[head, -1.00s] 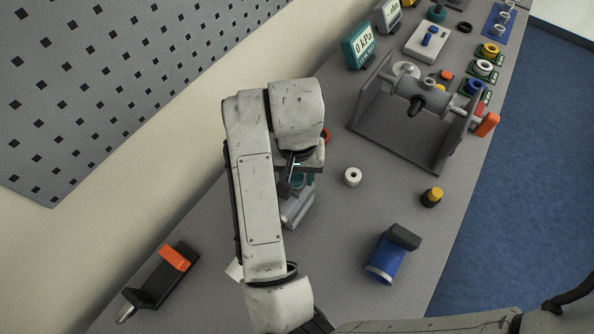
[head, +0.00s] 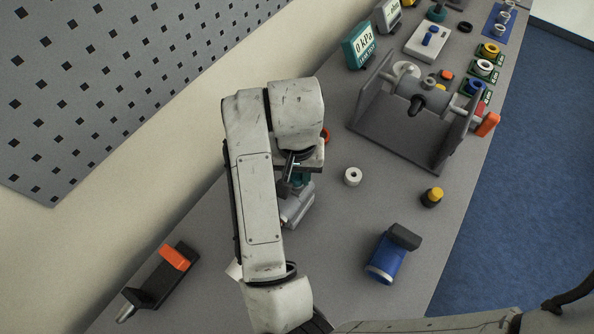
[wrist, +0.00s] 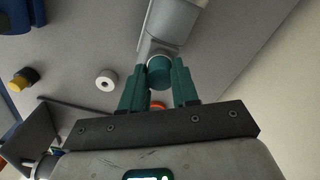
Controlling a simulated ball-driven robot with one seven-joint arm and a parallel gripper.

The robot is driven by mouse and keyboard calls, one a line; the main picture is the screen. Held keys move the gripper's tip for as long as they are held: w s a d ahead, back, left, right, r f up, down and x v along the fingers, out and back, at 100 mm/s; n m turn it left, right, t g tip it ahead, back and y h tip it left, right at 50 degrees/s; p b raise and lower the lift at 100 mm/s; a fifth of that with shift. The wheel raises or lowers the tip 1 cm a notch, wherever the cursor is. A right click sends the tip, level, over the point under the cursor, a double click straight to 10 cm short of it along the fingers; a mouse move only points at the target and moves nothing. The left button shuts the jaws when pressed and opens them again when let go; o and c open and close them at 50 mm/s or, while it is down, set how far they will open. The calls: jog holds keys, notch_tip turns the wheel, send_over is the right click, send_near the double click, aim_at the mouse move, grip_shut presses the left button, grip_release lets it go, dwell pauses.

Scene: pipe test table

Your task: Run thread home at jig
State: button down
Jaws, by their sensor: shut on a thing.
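My gripper (wrist: 160,78) is shut on a teal round cap (wrist: 161,72), with one green finger on each side of it. The cap sits at the near end of a grey jig (wrist: 175,20) in the wrist view. Whether its thread is fully seated cannot be told. In the head view, my gripper (head: 298,172) is over the jig (head: 298,207), partly hidden behind my arm. Only a little teal shows there between the gripper and the jig.
A white ring (head: 353,176), a black-and-yellow plug (head: 432,197) and a blue cylinder with a dark block (head: 388,258) lie to the right. A grey test stand (head: 405,135) and gauge (head: 359,45) stand farther back. An orange-and-black tool rest (head: 162,275) is at lower left.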

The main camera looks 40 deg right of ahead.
jog(key=m+b, duration=0.1)
jog(key=m, duration=0.1)
jog(key=shift+f+m+b, duration=0.3)
jog(key=shift+b, duration=0.1)
jog(key=shift+m+b, duration=0.35)
jog(key=shift+m, duration=0.35)
jog(key=shift+s+d+r+m, duration=0.1)
jog(key=shift+r+m, duration=0.15)
jog(key=shift+m, duration=0.35)
jog(key=shift+f+m+b, duration=0.25)
jog(key=shift+m+b, duration=1.05)
jog(key=shift+m, duration=0.3)
jog(key=shift+r+m+b, duration=0.25)
jog(key=shift+m+b, duration=0.1)
jog(key=shift+m, duration=0.65)
